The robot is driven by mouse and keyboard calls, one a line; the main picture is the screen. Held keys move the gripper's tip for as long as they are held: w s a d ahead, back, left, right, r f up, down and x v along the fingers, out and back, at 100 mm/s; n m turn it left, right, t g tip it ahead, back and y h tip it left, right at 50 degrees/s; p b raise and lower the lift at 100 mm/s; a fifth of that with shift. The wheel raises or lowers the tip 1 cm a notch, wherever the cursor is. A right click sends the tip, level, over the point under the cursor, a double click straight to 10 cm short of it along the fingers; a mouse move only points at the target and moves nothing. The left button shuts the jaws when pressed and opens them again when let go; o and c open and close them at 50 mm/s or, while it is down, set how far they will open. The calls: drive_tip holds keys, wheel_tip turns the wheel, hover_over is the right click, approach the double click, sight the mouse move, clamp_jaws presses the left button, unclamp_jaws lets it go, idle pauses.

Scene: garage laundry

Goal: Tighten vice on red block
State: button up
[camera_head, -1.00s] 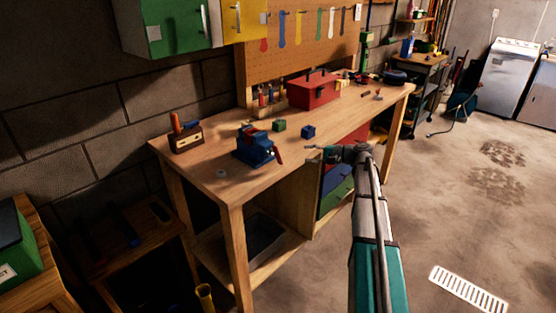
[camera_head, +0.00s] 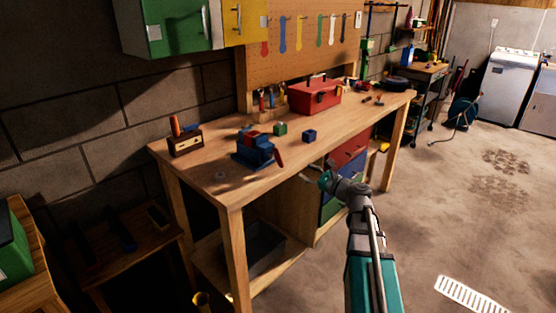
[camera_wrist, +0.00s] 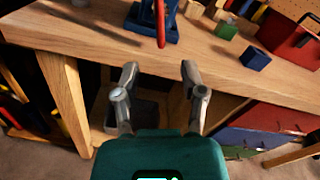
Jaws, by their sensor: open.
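The blue vice (camera_head: 252,153) stands on the workbench top near its front edge, left of the middle. Its red handle (camera_head: 279,158) hangs tilted on the front side. A red patch (camera_head: 251,132) shows at the vice's top, probably the red block between the jaws.
A green block (camera_head: 280,128) and a blue block (camera_head: 310,136) lie right of the vice. A red toolbox (camera_head: 315,95) stands behind them. A wooden tool holder (camera_head: 186,143) stands left. Drawers (camera_head: 340,172) sit under the bench.

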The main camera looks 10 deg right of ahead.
sight(281, 159)
drive_tip(key=shift+w, duration=0.15)
drive_tip(key=x, duration=1.3)
drive_tip(key=shift+w+a, duration=0.2)
drive_tip(key=shift+a, duration=0.05)
drive_tip(key=shift+c, duration=0.2)
clamp_jaws()
